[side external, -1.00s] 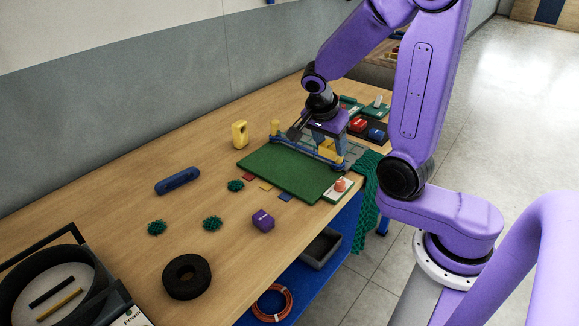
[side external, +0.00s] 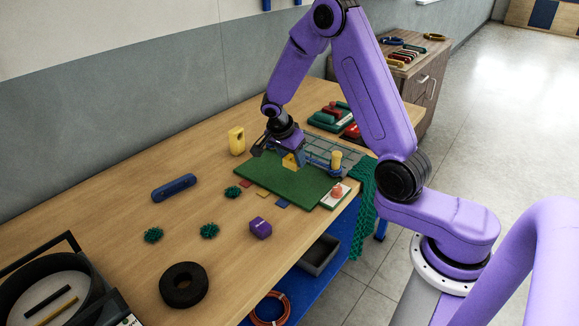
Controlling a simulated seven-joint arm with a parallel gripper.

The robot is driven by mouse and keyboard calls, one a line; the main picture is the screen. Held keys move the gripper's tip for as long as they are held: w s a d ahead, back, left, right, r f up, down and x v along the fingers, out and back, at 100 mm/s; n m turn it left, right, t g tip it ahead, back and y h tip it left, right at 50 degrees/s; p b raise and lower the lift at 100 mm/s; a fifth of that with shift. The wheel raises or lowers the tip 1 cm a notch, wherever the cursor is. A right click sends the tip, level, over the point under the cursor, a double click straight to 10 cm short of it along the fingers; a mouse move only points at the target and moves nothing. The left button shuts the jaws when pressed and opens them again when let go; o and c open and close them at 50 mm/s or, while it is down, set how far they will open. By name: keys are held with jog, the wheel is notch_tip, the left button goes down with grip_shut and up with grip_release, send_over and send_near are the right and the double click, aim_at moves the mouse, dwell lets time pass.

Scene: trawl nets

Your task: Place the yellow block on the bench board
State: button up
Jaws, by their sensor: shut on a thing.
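The yellow block (side external: 290,162) is held in my gripper (side external: 287,152), which is shut on it and points down. I cannot tell whether the block's underside touches the board. My gripper hides part of the block.
A yellow piece with a hole (side external: 237,141) stands left of the board. A yellow cylinder (side external: 336,160) stands at the board's right, near netting (side external: 330,150).

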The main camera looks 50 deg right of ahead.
aim_at(289, 166)
jog(key=shift+w+f, duration=0.3)
jog(key=shift+f, duration=0.05)
jog(key=shift+w+d+f, duration=0.1)
jog(key=shift+w+f, duration=0.1)
jog(key=shift+f, duration=1.55)
jog(key=shift+f, duration=0.2)
jog(key=o, duration=1)
jog(key=shift+o, duration=0.2)
jog(key=shift+r, duration=0.1)
